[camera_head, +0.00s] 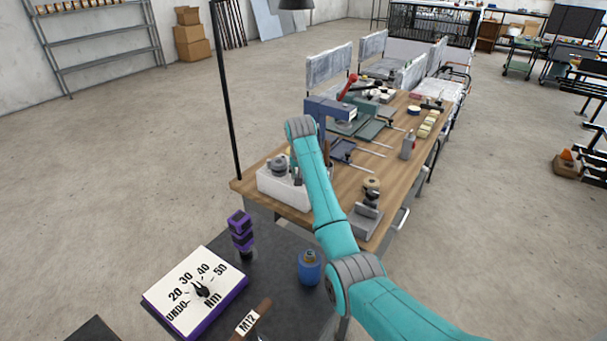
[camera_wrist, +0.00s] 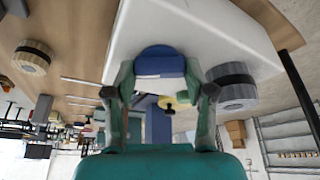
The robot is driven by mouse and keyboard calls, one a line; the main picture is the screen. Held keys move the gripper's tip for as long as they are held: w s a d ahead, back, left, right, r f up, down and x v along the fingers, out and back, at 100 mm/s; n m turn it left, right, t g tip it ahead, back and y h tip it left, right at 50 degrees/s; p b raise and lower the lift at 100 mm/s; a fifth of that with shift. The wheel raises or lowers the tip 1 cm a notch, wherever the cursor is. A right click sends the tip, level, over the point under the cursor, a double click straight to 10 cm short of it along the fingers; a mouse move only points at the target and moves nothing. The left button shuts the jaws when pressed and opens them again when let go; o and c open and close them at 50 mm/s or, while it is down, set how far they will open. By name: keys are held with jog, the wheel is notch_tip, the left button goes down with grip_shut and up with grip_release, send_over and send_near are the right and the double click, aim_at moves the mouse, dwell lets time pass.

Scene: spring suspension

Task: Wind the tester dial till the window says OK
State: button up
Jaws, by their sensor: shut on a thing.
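The tester appears to be a white box (camera_head: 268,186) at the near left corner of the wooden workbench. It fills the top of the wrist view (camera_wrist: 190,25). A blue round dial (camera_wrist: 160,62) on its face is between the fingers of my gripper (camera_wrist: 160,74), which is shut on it. A grey ribbed knob with a dark band (camera_wrist: 238,92) is to the right of my fingers in the wrist view. In the head view my arm hides the blue dial and most of my gripper. I cannot make out the window or its text in either view.
The wooden workbench (camera_head: 378,205) holds tools, a blue-grey press frame (camera_head: 328,106) and a grey bottle (camera_head: 408,146). A dark bench in front carries a board marked in Nm (camera_head: 190,283), a purple block (camera_head: 241,228) and a blue can (camera_head: 309,268). A dark post (camera_head: 226,90) rises beside the white box.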

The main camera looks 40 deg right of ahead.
jog(key=shift+m, duration=0.5)
jog(key=o, duration=1.2)
jog(key=shift+c, duration=0.2)
jog(key=v, duration=1.2)
jog(key=shift+w+a, duration=0.15)
jog(key=shift+w, duration=0.1)
